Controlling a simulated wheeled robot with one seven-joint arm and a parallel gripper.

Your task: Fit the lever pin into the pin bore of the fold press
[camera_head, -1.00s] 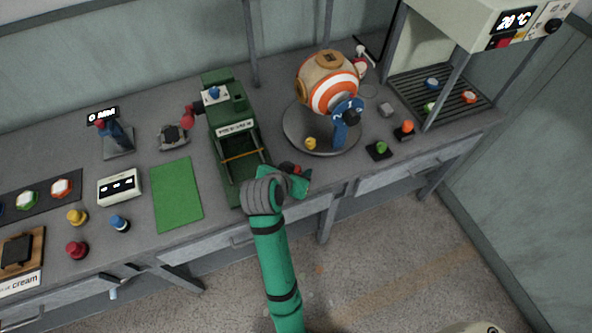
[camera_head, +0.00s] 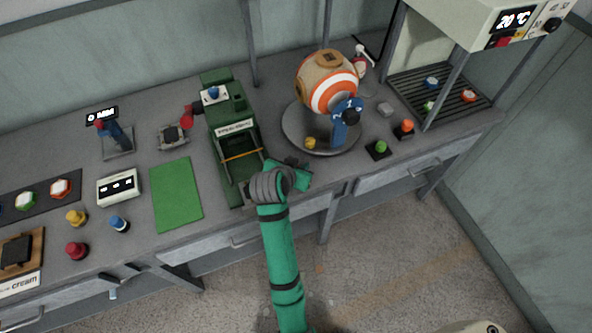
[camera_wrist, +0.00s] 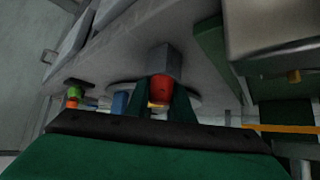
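The fold press (camera_head: 222,113) is the long green machine in the middle of the bench, with a white label and an orange bar across its open trough. A green part of it also shows at the right of the wrist view (camera_wrist: 211,55). My gripper (camera_head: 298,166) is just right of the press's front end. In the wrist view its fingers (camera_wrist: 162,104) are shut on the lever pin (camera_wrist: 161,84), which has a red end and a grey square shaft pointing away. The pin is hard to make out in the head view. I cannot make out the pin bore.
A striped ball machine (camera_head: 328,85) stands on a round base right behind my gripper. Green (camera_head: 380,148) and orange (camera_head: 405,128) buttons are to its right. A flat green mat (camera_head: 175,195) lies left of the press. The floor in front is clear.

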